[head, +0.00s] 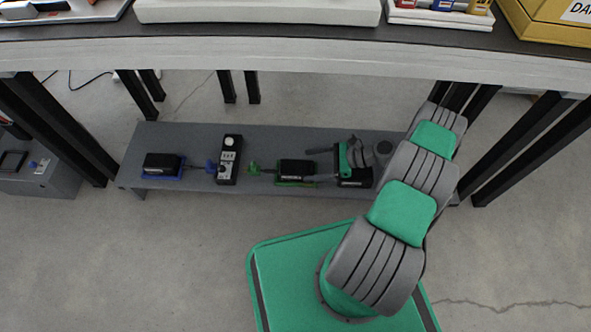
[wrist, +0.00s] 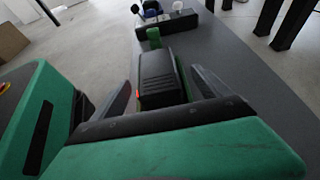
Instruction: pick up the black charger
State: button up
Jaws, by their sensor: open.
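One black box with a blue base (head: 162,164) is at the left. A black box with a green base (head: 295,171) is in the middle. In the wrist view a black ribbed box (wrist: 158,73) lies ahead, between the lines of my open gripper's fingers (wrist: 160,82). A small red spot shows at its lower left. Contact is not visible.
Dark table legs (head: 535,140) stand at the right.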

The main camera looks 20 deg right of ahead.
aim_at(301, 167)
jog(key=b+x, duration=0.2)
jog(key=x, duration=0.4)
jog(key=shift+s+r, duration=0.1)
jog(key=shift+s, duration=0.05)
grip_shut()
dwell(0.7)
